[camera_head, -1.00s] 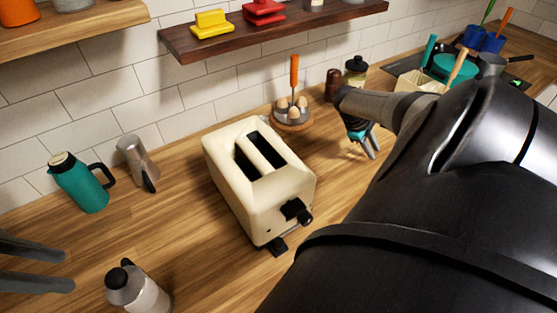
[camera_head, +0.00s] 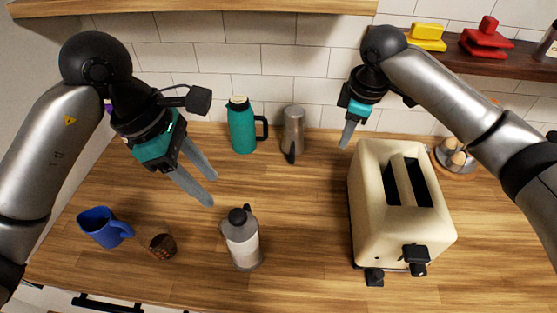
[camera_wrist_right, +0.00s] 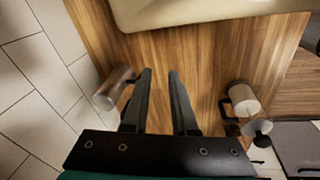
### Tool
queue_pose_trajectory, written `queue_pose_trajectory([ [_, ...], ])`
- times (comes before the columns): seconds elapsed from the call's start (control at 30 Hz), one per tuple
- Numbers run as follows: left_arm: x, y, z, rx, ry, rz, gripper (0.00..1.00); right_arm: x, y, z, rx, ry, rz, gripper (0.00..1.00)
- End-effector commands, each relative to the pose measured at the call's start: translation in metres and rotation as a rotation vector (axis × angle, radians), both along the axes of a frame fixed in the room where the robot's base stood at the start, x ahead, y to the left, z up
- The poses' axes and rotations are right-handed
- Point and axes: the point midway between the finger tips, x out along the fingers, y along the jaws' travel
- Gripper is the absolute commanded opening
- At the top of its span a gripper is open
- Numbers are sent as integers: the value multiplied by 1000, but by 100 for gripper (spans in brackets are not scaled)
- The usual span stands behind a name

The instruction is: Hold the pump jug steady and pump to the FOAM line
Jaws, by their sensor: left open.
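The pump jug (camera_head: 242,243) stands upright near the front of the counter, with a pale body, grey shoulder and black pump top. No FOAM line can be made out on it. My left gripper (camera_head: 211,188) is open and empty, above and behind the jug, slightly to its left, apart from it. My right gripper (camera_head: 346,137) is empty near the toaster's back left corner. In the right wrist view its fingers (camera_wrist_right: 160,75) stand apart, with bare counter between them. The jug seems to show there at the right (camera_wrist_right: 243,97).
A cream toaster (camera_head: 372,222) stands right of the jug. A teal flask (camera_head: 243,127) and a silver pitcher (camera_head: 293,132) stand by the wall. A blue mug (camera_head: 100,227) and a small brown pot (camera_head: 162,246) are at the left. Counter around the jug is clear.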

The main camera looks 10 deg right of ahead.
Motion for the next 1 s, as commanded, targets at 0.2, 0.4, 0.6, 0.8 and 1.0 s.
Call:
queue_pose_trajectory([
  [0.2, 0, 0, 0, 0, 0, 0, 50, -28, 113, 1, 194, 32, 300, 26],
  [0.4, 0, 0, 0, 0, 0, 0, 50, -51, 165, 8, 293, 47, 453, 26],
  [0.6, 0, 0, 0, 0, 0, 0, 50, -57, 180, 3, 319, 53, 489, 26],
  [0.8, 0, 0, 0, 0, 0, 0, 50, -56, 192, -28, 318, 56, 487, 26],
  [1.0, 0, 0, 0, 0, 0, 0, 50, -54, 206, -65, 317, 55, 486, 26],
])
